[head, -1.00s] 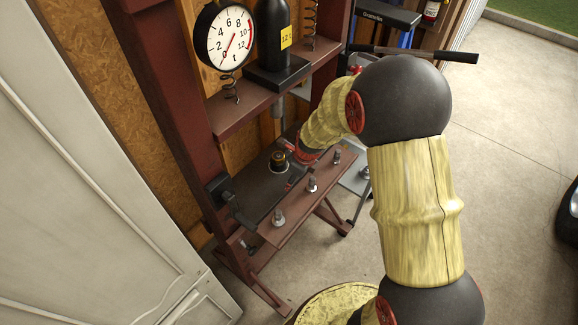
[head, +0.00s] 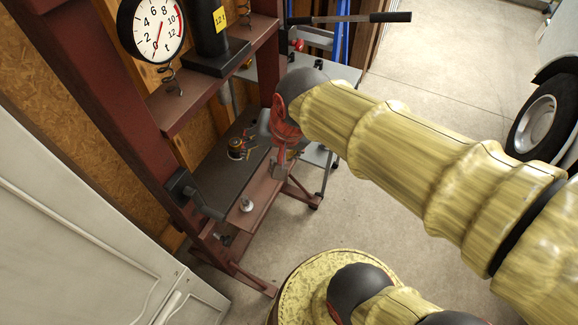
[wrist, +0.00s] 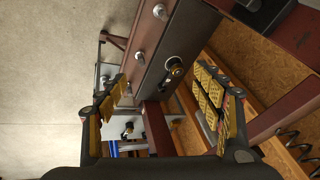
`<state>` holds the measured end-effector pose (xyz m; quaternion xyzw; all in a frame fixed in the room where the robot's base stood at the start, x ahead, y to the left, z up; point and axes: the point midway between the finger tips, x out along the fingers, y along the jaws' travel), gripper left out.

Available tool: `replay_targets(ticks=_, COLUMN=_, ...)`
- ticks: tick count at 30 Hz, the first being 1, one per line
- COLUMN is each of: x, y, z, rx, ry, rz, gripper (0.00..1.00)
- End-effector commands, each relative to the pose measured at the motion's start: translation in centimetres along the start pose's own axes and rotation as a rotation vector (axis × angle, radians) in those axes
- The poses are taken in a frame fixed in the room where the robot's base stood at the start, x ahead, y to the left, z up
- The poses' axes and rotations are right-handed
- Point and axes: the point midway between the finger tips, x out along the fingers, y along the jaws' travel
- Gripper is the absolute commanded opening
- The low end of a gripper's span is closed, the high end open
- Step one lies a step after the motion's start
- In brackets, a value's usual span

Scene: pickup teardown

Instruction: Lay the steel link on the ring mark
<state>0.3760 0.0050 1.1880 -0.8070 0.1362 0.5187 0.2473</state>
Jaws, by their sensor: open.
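My gripper (wrist: 163,100) is open in the wrist view, its yellow-padded fingers wide apart with nothing held between them. Beyond the fingers is the dark press bed, where a short brass-and-black round part (wrist: 175,69) stands inside a pale ring mark (wrist: 179,61). A small grey metallic piece shows close beside the round part, too small to identify surely as the steel link. In the head view, the round part (head: 236,147) stands on the bed left of my red wrist, and my fingers are mostly hidden.
The maroon press frame (head: 175,120) rises around the bed, with a round dial gauge (head: 153,28) and a black cylinder (head: 207,28) above. Upright bolts, one at the front rail (head: 246,204), line the bed.

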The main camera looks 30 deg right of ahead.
Motion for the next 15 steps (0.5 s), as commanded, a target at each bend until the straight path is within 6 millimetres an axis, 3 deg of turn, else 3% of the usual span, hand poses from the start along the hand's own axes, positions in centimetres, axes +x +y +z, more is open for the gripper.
replay_targets(ticks=1, x=-1.6, y=0.5, z=0.9, rx=-0.103, ry=0.019, rz=-0.004, gripper=0.67)
replay_targets(ticks=6, x=-4.9, y=2.4, z=3.6, rx=-0.409, ry=0.049, rz=0.009, gripper=0.67)
replay_targets(ticks=15, x=-6.2, y=3.5, z=5.0, rx=-0.577, ry=0.061, rz=0.022, gripper=0.67)
